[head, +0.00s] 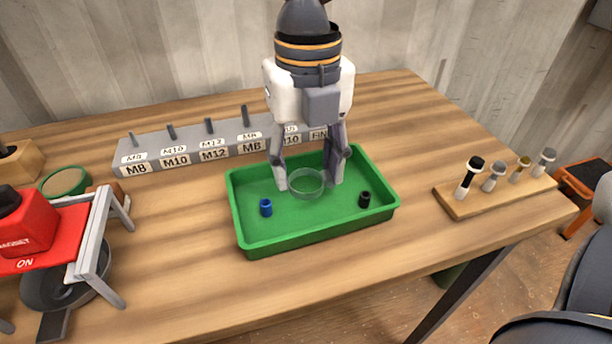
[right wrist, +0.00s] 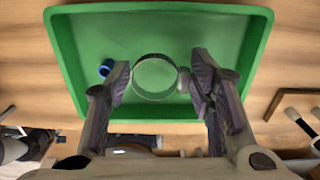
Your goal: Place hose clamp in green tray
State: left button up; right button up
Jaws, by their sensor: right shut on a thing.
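The hose clamp (head: 307,194) is a thin, pale, see-through-looking ring in the head view. My right gripper (head: 309,181) points down and is shut on it, with a finger on either side of the ring. The clamp (right wrist: 154,98) also shows between the fingers in the right wrist view. The green tray (head: 316,234) lies on the wooden table below the gripper. The clamp is over the tray's middle, low down; I cannot tell whether it touches the floor. My left gripper is not in view.
A blue cylinder (head: 266,207) and a black one (head: 364,200) stand in the tray. Behind is a grey labelled rack (head: 190,152) with pegs. A wooden block with several small pieces (head: 505,204) is at right, a red machine (head: 30,228) at left.

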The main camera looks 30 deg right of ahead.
jog(key=shift+a+f, duration=0.1)
jog(key=shift+f, duration=1.25)
jog(key=shift+f, duration=0.15)
jog(key=o, duration=0.6)
notch_tip(320, 180, up, 12)
jog(key=shift+r, duration=0.2)
